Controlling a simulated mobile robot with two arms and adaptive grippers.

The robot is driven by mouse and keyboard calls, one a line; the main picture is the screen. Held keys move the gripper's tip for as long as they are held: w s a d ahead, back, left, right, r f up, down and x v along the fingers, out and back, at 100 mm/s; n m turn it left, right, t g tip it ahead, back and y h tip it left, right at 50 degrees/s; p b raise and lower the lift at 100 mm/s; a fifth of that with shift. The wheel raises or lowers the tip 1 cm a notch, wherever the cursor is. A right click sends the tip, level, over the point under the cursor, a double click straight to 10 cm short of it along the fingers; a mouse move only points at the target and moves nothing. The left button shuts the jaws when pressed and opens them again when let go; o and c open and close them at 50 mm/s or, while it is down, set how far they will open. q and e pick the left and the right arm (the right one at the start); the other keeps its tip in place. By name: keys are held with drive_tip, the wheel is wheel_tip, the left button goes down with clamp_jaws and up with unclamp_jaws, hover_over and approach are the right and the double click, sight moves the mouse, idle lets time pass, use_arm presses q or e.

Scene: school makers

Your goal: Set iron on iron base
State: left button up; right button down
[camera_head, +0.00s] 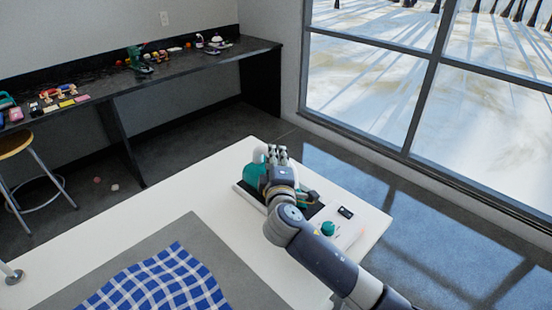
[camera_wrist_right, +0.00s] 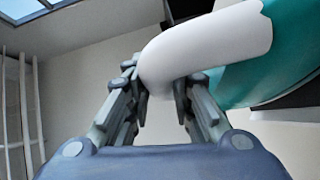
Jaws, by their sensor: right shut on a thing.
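The iron, teal with a white handle, is at the far end of the iron base in the head view (camera_head: 251,173). Its curved white handle (camera_wrist_right: 205,45) and teal body (camera_wrist_right: 285,55) fill the upper right of the wrist view. My right gripper (camera_head: 278,152) is shut on the white handle, and its fingers show on both sides of it in the wrist view (camera_wrist_right: 162,92). The white iron base (camera_head: 347,232) has a teal knob and a dark plate, partly hidden by my right arm. I cannot tell whether the iron touches the base. My left gripper is out of view.
The base stands on a white table (camera_head: 205,178) near its right corner. A grey mat (camera_head: 190,238) with a blue checked cloth (camera_head: 160,283) lies to the left. A dark counter (camera_head: 185,65) with small items runs along the wall. A stool (camera_head: 15,146) stands at left.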

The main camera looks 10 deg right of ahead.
drive_tip(key=shift+f+b, duration=0.4)
drive_tip(key=shift+b, duration=0.05)
drive_tip(key=c, duration=1.7)
unclamp_jaws()
drive_tip(key=shift+s+f, duration=0.1)
drive_tip(key=shift+f, duration=0.15)
drive_tip(key=shift+s+a+r+p, duration=0.1)
drive_tip(key=shift+s+p, duration=0.15)
drive_tip(key=shift+s, duration=0.25)
drive_tip(key=shift+s+a+r+p, duration=0.1)
drive_tip(key=shift+s+p, duration=0.15)
drive_tip(key=shift+s, duration=0.2)
drive_tip(key=s, duration=0.3)
drive_tip(key=s+p, duration=0.1)
drive_tip(key=s, duration=0.2)
drive_tip(key=s+a+p, duration=0.1)
drive_tip(key=s, duration=0.2)
drive_tip(key=shift+r, duration=0.35)
